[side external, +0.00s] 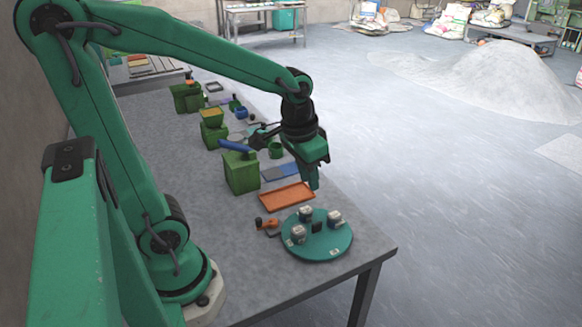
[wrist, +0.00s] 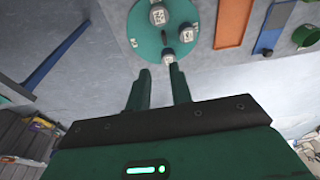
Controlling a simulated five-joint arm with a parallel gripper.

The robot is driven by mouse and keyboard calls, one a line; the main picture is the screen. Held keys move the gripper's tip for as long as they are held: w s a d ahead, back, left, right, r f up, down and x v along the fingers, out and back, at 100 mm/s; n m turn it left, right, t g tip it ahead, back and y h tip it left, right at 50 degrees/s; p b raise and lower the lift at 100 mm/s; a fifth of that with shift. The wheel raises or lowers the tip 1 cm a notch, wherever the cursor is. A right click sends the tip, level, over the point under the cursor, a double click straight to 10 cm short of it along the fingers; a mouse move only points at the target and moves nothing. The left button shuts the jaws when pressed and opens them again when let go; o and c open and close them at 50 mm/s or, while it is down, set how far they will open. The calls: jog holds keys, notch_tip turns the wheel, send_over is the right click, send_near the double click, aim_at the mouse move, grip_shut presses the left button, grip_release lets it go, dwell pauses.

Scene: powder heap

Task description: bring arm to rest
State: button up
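My gripper (side external: 314,184) hangs from my arm above the table, with its fingers pointing down near the orange tray (side external: 287,206) and the round green plate. In the wrist view my gripper (wrist: 159,70) shows two fingers apart with nothing between them. The plate also shows in the wrist view (wrist: 145,45), ahead of the fingertips. Whether the fingers touch anything below is hard to tell, but they look clear.
The grey table (side external: 240,285) holds green boxes (side external: 241,172), a blue bar (side external: 237,147), and a small orange item (side external: 267,223) beside the plate. More boxes line the table's far part. The front of the table is clear. A pale powder heap (side external: 510,80) lies on the floor.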

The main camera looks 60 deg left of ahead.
jog(key=s+d+r+t, duration=0.1)
jog(key=s+r+t, duration=0.2)
jog(key=s+r, duration=0.3)
jog(key=shift+s+d, duration=0.2)
jog(key=shift+s, duration=0.6)
